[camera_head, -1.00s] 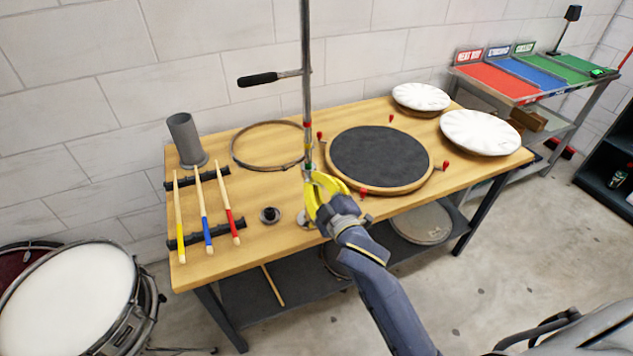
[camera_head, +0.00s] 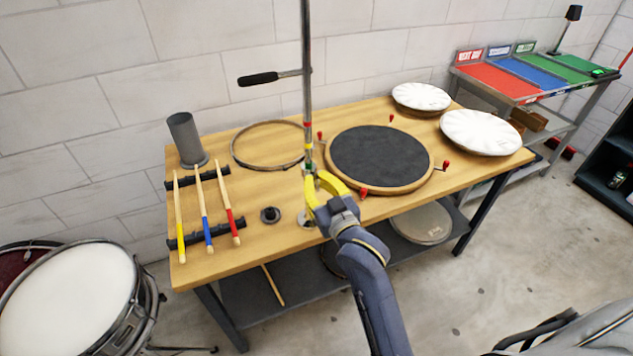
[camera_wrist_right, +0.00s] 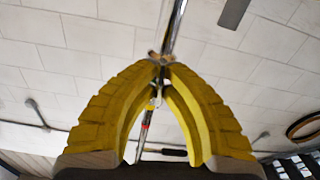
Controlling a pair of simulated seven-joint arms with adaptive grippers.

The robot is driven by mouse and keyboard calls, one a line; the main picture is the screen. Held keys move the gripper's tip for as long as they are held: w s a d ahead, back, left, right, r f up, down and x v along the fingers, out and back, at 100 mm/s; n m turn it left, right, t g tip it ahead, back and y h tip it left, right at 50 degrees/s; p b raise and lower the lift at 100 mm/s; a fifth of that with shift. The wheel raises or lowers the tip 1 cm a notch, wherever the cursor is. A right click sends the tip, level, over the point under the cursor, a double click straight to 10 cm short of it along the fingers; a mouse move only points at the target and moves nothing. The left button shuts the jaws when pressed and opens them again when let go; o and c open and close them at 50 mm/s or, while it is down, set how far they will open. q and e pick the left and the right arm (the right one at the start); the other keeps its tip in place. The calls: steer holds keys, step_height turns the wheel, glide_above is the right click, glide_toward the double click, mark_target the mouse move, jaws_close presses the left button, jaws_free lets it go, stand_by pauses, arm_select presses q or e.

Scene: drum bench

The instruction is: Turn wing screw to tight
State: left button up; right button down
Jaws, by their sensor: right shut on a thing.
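A chrome upright rod (camera_head: 306,90) stands at the front middle of the bench, with a red mark and a green mark low on it. My right gripper (camera_head: 314,174) has its yellow fingers at the rod, near the green mark. In the right wrist view my right gripper (camera_wrist_right: 159,68) has its fingertips closed together at the rod, shut on the wing screw. A small tan piece (camera_wrist_right: 153,54) shows right at the tips and looks like part of the wing screw. The fingers hide most of it, so its tightness cannot be told. My left gripper is not in view.
A black-handled side bar (camera_head: 262,78) sticks out from the rod. The wooden bench (camera_head: 270,246) holds a dark round pad (camera_head: 380,158) with red fittings, a hoop (camera_head: 240,160), drumsticks (camera_head: 203,210) on a rack, a grey cylinder (camera_head: 186,140) and white cymbal-like discs (camera_head: 480,132).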

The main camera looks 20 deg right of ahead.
steer(key=shift+m, duration=0.5)
steer(key=c, duration=1.5)
jaws_free()
steer(key=s+d, duration=0.1)
steer(key=s, duration=1.1)
steer(key=shift+d, duration=0.15)
steer(key=shift+w+r, duration=0.1)
